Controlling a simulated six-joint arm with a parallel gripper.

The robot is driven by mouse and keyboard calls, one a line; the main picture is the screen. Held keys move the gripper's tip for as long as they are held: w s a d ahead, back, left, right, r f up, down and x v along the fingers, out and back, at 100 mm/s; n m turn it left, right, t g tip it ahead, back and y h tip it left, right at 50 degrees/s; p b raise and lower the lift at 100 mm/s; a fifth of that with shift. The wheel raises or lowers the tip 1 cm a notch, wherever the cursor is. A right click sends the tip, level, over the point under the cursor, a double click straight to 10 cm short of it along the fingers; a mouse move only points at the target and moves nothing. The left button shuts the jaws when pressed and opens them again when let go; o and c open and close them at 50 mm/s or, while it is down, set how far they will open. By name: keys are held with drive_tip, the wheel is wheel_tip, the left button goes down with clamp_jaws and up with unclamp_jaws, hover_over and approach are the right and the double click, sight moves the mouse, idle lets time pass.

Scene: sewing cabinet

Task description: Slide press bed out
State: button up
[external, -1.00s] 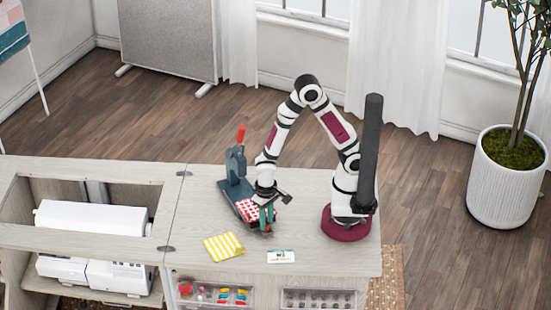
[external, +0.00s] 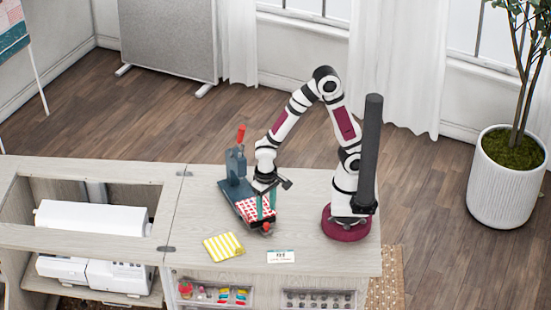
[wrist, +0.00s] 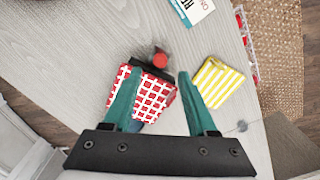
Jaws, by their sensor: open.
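The press (external: 237,168) is dark blue-grey with a red upright handle (external: 241,134) and stands on the cabinet top. Its press bed reaches toward the front edge and carries a red-and-white patterned cloth (external: 255,211), also in the wrist view (wrist: 156,98). A red knob (external: 266,227) sits at the bed's front end; the wrist view shows it (wrist: 160,60) on a dark block. My gripper (external: 266,207) has teal fingers, open and empty, over the front part of the bed. In the wrist view my gripper (wrist: 157,74) has its fingertips on either side of the cloth, just short of the knob.
A yellow-striped cloth (external: 223,246) lies in front of the press. A small white card (external: 281,256) lies near the front edge. The cabinet's open well with a white machine (external: 92,217) is at left. The top behind the press looks clear.

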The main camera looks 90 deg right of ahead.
wheel_tip(320, 180, up, 10)
drive_tip(key=s+d+r+n+y, duration=0.1)
drive_tip(key=s, duration=0.5)
drive_tip(key=s+d+n, duration=0.1)
drive_tip(key=s+d, duration=0.1)
drive_tip(key=s, duration=0.5)
drive_tip(key=shift+s+d+r+y, duration=0.2)
drive_tip(key=shift+d+r+y, duration=0.1)
drive_tip(key=shift+r+y, duration=0.1)
